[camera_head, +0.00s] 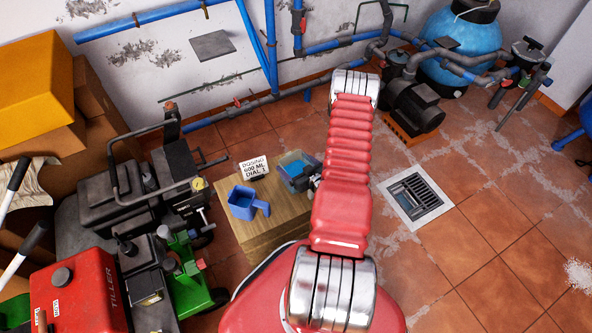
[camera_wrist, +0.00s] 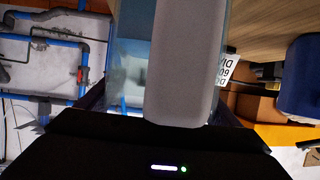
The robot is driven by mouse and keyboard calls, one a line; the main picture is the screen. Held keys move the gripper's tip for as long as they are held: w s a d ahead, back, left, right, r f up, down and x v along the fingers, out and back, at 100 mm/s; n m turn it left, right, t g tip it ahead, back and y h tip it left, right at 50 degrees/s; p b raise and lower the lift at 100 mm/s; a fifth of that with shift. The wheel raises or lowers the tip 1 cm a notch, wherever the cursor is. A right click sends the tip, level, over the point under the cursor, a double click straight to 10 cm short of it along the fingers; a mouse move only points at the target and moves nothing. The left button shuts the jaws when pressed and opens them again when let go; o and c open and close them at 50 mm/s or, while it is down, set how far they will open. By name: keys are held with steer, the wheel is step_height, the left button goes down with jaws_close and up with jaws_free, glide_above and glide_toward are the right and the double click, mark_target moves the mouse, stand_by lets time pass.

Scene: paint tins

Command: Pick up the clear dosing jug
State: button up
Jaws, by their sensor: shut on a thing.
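The clear dosing jug (camera_head: 293,161), with blue liquid inside, is at the far right corner of the wooden box top (camera_head: 232,222) in the head view. In the wrist view the jug (camera_wrist: 131,55) fills the upper middle, partly hidden by a broad grey part. My gripper (camera_head: 312,180) is at the jug's right side, shut on it. My arm hides part of the grip, and the fingertips do not show clearly. I cannot tell whether the jug's base touches the box.
A white sign (camera_head: 254,168) reading "DOSING 600 ML DIAL 1" stands behind. A red tiller (camera_head: 88,290) is at left. A floor drain (camera_head: 415,194) lies right; tiled floor beyond is mostly clear.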

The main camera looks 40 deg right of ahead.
step_height(320, 180, up, 10)
stand_by(0.7)
steer(key=shift+w, duration=0.1)
stand_by(0.5)
